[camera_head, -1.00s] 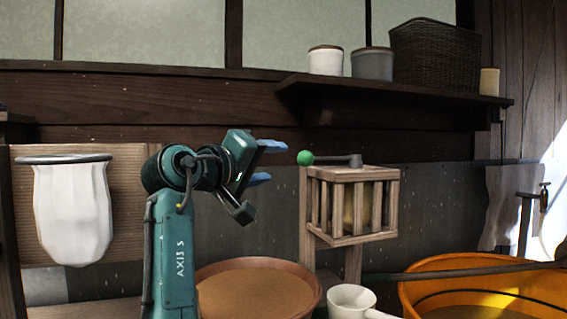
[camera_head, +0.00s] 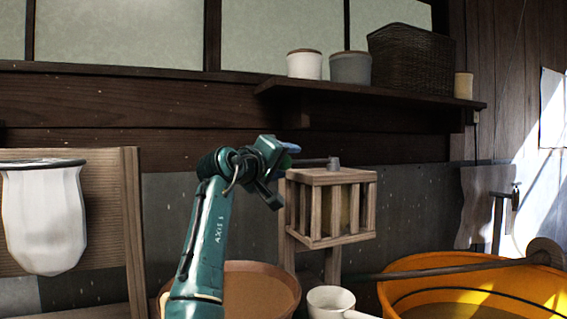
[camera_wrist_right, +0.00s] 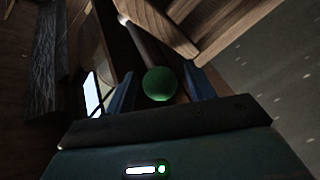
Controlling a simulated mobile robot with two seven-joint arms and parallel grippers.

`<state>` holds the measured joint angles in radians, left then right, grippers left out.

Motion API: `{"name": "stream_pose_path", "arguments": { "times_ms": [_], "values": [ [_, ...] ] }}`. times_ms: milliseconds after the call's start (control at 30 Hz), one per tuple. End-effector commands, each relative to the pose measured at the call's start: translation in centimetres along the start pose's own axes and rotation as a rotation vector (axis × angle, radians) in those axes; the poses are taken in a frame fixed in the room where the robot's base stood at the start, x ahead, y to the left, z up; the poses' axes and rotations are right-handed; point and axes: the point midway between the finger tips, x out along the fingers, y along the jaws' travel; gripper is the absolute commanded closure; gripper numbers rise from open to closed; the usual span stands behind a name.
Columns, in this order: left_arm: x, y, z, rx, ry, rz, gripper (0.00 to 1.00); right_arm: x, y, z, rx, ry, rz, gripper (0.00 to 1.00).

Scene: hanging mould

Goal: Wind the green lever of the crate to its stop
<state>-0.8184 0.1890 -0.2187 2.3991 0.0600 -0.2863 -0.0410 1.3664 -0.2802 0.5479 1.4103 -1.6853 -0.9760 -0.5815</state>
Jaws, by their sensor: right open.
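The wooden slatted crate (camera_head: 333,176) stands on a post in the middle of the head view. Its lever is a dark rod from a grey hub (camera_head: 333,162) on top, pointing left. The lever's green ball knob (camera_wrist_right: 160,84) shows in the right wrist view, between the two blue fingers. My right gripper (camera_head: 288,149) is at the knob, left of the crate top, and mostly hides the knob in the head view. In the wrist view the right gripper (camera_wrist_right: 160,90) is open around the knob, with gaps beside it. My left gripper is not in view.
A brown round tub (camera_head: 262,290), a white ladle cup (camera_head: 331,299) and an orange tub (camera_head: 400,285) stand below the crate. A shelf (camera_head: 390,99) with jars and a basket is above and behind. A white cloth bag (camera_head: 44,215) hangs at left.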

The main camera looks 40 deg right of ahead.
Motion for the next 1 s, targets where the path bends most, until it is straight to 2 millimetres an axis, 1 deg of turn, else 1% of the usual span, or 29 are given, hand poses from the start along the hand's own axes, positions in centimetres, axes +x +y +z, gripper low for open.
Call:
{"name": "stream_pose_path", "arguments": {
  "times_ms": [233, 900, 1000],
  "values": [
    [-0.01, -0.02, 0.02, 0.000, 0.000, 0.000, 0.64, 0.07, 0.01, -0.01, 0.001, 0.000, 0.000, 0.46],
    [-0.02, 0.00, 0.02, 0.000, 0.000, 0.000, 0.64, 0.03, 0.02, -0.01, 0.000, 0.000, 0.000, 1.00],
    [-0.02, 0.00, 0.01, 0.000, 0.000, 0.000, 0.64, 0.02, 0.02, -0.02, 0.000, 0.000, 0.000, 1.00]
  ]
}}
